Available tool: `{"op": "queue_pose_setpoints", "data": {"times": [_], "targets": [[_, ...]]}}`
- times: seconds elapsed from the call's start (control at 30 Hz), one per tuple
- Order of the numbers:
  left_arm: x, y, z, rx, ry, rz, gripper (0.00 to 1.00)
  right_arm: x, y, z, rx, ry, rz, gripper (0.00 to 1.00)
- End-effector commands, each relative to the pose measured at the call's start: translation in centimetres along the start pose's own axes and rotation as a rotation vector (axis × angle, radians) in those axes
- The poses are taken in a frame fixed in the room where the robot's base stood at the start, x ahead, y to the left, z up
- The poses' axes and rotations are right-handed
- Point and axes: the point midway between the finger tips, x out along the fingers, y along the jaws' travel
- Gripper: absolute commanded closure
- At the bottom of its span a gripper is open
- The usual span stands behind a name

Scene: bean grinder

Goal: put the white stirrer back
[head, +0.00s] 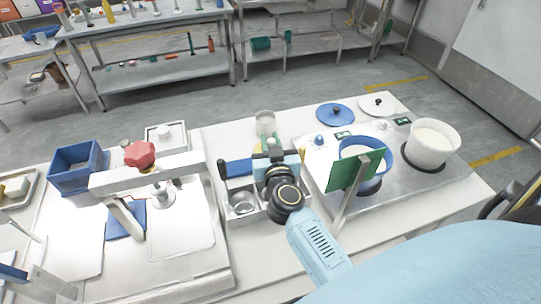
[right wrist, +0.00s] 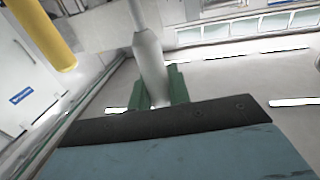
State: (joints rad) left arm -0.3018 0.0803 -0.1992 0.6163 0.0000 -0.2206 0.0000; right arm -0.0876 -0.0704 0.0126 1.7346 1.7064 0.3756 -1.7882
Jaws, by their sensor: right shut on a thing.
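My right gripper (head: 271,150) reaches over the table's middle, just behind a metal tray. In the right wrist view its green fingers (right wrist: 160,90) are shut on a pale grey-white rod-shaped thing (right wrist: 150,58), which I take to be the white stirrer. The rod stands up between the fingers; its lower end is hidden behind the gripper body. In the head view the gripper and arm hide most of the held thing. A white pot (head: 432,148) and a blue pot (head: 377,157) stand on the plate at right. My left gripper is not in view.
The metal tray (head: 229,210) has compartments and a blue-handled tool (head: 237,169). A pale cylinder (head: 265,123) stands behind my gripper. A green board (head: 350,172) stands before the blue pot. A press with a red knob (head: 139,154) and a blue bin (head: 76,170) are at left.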

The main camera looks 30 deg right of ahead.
Motion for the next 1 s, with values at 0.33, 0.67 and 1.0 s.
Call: {"op": "queue_pose_setpoints", "data": {"times": [0.33,0.67,1.0], "targets": [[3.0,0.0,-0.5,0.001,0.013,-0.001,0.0,0.0,0.0,3.5,-0.001,0.001,0.0,1.0],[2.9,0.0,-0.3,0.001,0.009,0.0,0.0,0.0,0.0,3.6,0.0,0.001,0.0,1.0],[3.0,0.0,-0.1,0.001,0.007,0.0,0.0,0.0,0.0,3.8,-0.001,0.0,0.0,0.6]]}}
